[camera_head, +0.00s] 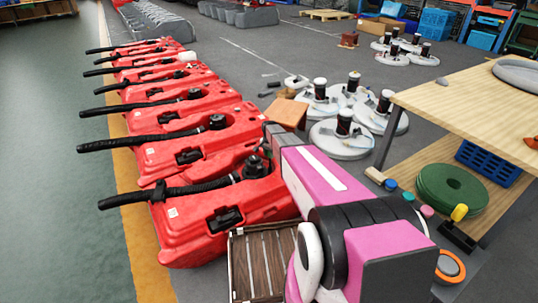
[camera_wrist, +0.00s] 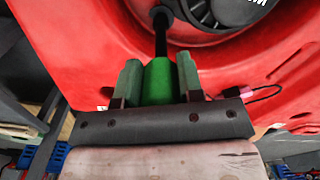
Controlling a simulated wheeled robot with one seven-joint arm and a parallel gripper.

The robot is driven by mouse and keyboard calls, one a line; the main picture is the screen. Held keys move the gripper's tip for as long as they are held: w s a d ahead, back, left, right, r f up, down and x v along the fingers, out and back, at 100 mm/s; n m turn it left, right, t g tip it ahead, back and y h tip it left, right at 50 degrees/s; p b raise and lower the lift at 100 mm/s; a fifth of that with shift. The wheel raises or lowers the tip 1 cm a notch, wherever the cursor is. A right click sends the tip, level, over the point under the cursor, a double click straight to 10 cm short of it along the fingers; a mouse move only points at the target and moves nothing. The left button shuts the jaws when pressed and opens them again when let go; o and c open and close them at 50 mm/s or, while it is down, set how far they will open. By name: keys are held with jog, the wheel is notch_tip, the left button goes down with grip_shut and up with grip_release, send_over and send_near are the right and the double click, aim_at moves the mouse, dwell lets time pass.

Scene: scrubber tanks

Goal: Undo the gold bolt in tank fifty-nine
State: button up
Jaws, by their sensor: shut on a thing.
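In the wrist view my gripper (camera_wrist: 159,72) is shut on a green, handle-like cylinder (camera_wrist: 158,84). A thin black shaft (camera_wrist: 161,38) runs from it toward a red tank (camera_wrist: 85,45), ending at a small dark round piece beside a large black round fitting (camera_wrist: 220,10). I cannot tell whether the shaft touches the tank. No gold bolt shows; the shaft's end may hide it. In the head view several red tanks with black hoses stand in a row. My arm reaches beside the nearest tank (camera_head: 188,240) and hides my gripper there. I cannot read any tank number.
A wooden crate (camera_head: 237,270) stands close to the nearest tank. A wooden workbench (camera_head: 455,95) is at the right, with a green disc (camera_head: 450,188) and a blue basket (camera_head: 488,163) on its lower shelf. White round parts (camera_head: 340,140) lie behind my arm. Green floor at the left is clear.

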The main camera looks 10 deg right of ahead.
jog(key=n, duration=0.4)
jog(key=shift+s, duration=0.1)
jog(key=shift+d+n, duration=0.1)
jog(key=shift+n, duration=0.2)
jog(key=n, duration=0.2)
jog(key=shift+n, duration=0.4)
jog(key=n, duration=0.6)
jog(key=shift+d+r, duration=0.1)
jog(key=shift+d, duration=0.15)
jog(key=shift+n, duration=0.6)
